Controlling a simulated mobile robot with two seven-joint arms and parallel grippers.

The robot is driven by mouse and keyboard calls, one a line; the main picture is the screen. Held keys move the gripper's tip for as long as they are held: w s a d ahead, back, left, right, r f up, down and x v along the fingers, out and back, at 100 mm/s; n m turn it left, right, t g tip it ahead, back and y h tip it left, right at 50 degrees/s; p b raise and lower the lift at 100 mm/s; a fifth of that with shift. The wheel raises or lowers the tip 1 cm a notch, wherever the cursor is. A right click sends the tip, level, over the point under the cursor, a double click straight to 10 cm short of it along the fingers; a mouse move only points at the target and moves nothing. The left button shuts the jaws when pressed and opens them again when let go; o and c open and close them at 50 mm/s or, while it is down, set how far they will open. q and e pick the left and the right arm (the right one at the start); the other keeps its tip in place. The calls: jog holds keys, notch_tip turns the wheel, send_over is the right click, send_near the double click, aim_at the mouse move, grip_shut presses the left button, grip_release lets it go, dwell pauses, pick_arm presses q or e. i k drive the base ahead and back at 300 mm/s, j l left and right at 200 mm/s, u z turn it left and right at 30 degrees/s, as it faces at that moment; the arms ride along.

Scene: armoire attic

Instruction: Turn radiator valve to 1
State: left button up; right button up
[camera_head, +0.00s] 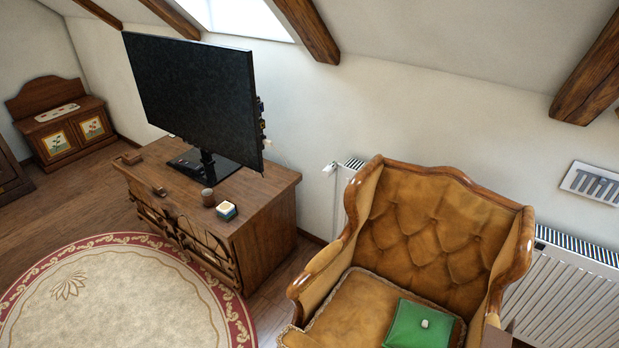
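A white radiator (567,290) stands against the wall behind the armchair, which hides its middle. Its left end shows between the chair and the wooden cabinet. A small white fitting (329,169), which looks like the radiator valve, sticks out at the upper left of that end. It is too small in the view to read any number or setting on it. Neither of my grippers is in view.
A brown leather armchair (437,225) stands close in front of the radiator, with a green item (408,326) on its seat. A wooden cabinet (262,190) carries a television (190,85). A round rug (95,300) lies on open floor at left.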

aim_at(330, 169)
jog(key=i+j+z, duration=0.15)
jog(key=j, duration=0.15)
jog(key=i+j+z, duration=0.1)
jog(key=j, duration=0.95)
jog(key=i+j, duration=0.2)
jog(key=i+j+z, duration=0.1)
jog(key=j, duration=0.35)
jog(key=i+j, duration=0.2)
jog(key=j, duration=0.15)
jog(key=i+j+z, duration=0.1)
jog(key=i+j, duration=0.6)
jog(key=j, duration=0.15)
jog(key=i+j+z, duration=0.15)
jog(key=i+j, duration=0.15)
jog(key=j, duration=0.15)
jog(key=i+j+z, duration=0.1)
jog(key=i+j, duration=0.2)
jog(key=j, duration=0.15)
